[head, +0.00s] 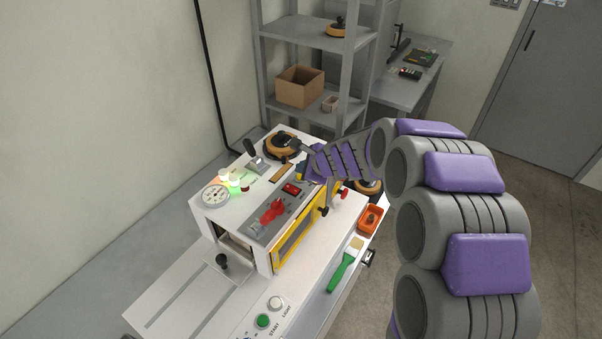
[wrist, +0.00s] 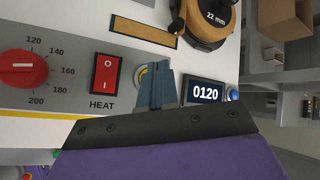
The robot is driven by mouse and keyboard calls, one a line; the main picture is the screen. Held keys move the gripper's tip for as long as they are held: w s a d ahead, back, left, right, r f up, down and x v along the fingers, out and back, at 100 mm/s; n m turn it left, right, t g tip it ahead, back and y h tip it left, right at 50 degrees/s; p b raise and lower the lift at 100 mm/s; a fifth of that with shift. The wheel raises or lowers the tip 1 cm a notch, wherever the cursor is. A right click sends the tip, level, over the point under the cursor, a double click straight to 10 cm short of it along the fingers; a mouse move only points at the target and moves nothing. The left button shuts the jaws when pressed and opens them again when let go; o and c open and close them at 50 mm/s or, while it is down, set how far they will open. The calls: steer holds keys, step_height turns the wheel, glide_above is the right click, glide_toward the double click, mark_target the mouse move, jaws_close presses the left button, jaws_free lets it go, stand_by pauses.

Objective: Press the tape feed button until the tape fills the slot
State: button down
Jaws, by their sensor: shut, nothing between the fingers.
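My gripper (wrist: 157,82) is shut and empty, its blue-grey fingers pointing at the machine's panel. In the head view my gripper (head: 303,170) is over the machine's far right corner. Behind the fingertips, a round yellow-rimmed part (wrist: 142,74) is mostly hidden; I cannot tell whether it is the feed button or whether I touch it. A small blue button (wrist: 233,95) sits right of the display (wrist: 206,92), which reads 0120. A long narrow slot (wrist: 145,31) shows a tan surface. A tape roll (wrist: 207,20) marked 22 mm is beside it.
A red HEAT rocker (wrist: 104,74) and a red dial (wrist: 20,68) lie left of my fingers. On the machine (head: 228,205) stand a gauge (head: 215,194) and glowing lamps (head: 232,181). An orange tray (head: 370,219) and a green brush (head: 345,265) lie in front.

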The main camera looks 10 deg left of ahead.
steer(key=shift+r, duration=0.25)
step_height(320, 180, up, 5)
steer(key=p, duration=0.5)
stand_by(0.3)
stand_by(0.6)
steer(key=s+d+r+n+g, duration=0.25)
steer(key=s+r+n, duration=0.2)
steer(key=s, duration=0.35)
steer(key=s+d+n+g+h, duration=0.1)
steer(key=s+d+n, duration=0.3)
steer(key=s+d, duration=0.5)
steer(key=s+d+n+g+h+b, duration=0.1)
steer(key=s+d+n+g+h, duration=0.1)
steer(key=s+d, duration=0.7)
steer(key=s+d+n+g+h+b, duration=0.1)
steer(key=s+d+n+h, duration=0.3)
steer(key=s, duration=1.4)
steer(key=d+n+g, duration=0.1)
steer(key=d+n, duration=0.1)
steer(key=d, duration=0.2)
steer(key=shift+s+d, duration=0.2)
steer(key=shift+d, duration=0.2)
